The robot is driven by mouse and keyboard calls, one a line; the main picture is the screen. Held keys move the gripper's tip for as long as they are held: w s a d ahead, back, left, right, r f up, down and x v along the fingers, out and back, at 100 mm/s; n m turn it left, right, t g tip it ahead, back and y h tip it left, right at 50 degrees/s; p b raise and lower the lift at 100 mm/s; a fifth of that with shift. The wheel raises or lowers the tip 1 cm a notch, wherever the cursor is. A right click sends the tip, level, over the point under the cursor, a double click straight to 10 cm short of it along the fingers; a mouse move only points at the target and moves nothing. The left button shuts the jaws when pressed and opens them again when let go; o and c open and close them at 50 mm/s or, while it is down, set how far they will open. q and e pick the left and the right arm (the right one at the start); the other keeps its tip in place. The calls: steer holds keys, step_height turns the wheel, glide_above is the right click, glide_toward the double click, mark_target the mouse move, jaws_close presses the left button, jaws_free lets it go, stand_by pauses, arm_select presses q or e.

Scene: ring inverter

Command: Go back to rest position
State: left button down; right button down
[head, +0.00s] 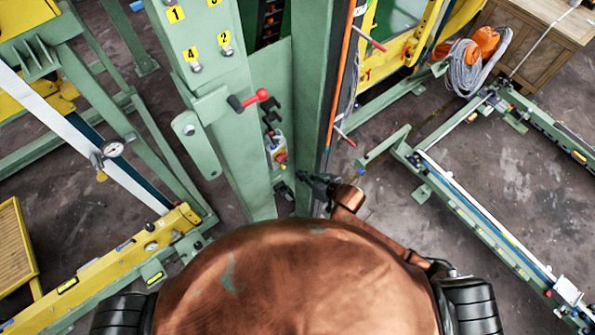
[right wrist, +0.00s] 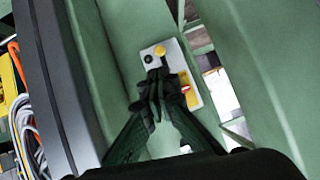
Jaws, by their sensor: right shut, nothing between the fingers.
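My right gripper (head: 308,180) is in front of the green machine column, below and right of a small control box (head: 275,147). In the right wrist view, my right gripper (right wrist: 158,82) has its black fingers together with nothing between them. The fingertips overlap the pale control box (right wrist: 194,76) there, so part of the box is hidden. A yellow knob (right wrist: 160,50), a black button (right wrist: 149,59) and a red and yellow part (right wrist: 191,96) show on it. I cannot tell whether the fingertips touch the box. My left gripper is out of view.
Green columns (head: 305,80) stand close ahead. A red-ended lever (head: 262,95) sticks out above the control box. A green and yellow frame (head: 100,280) lies at the left, and a low green rail frame (head: 450,195) at the right. Bare floor (head: 510,170) shows at the right.

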steer(key=shift+s+d+r, duration=0.15)
steer(key=shift+s+r, duration=0.05)
steer(key=shift+s, duration=0.05)
stand_by(0.4)
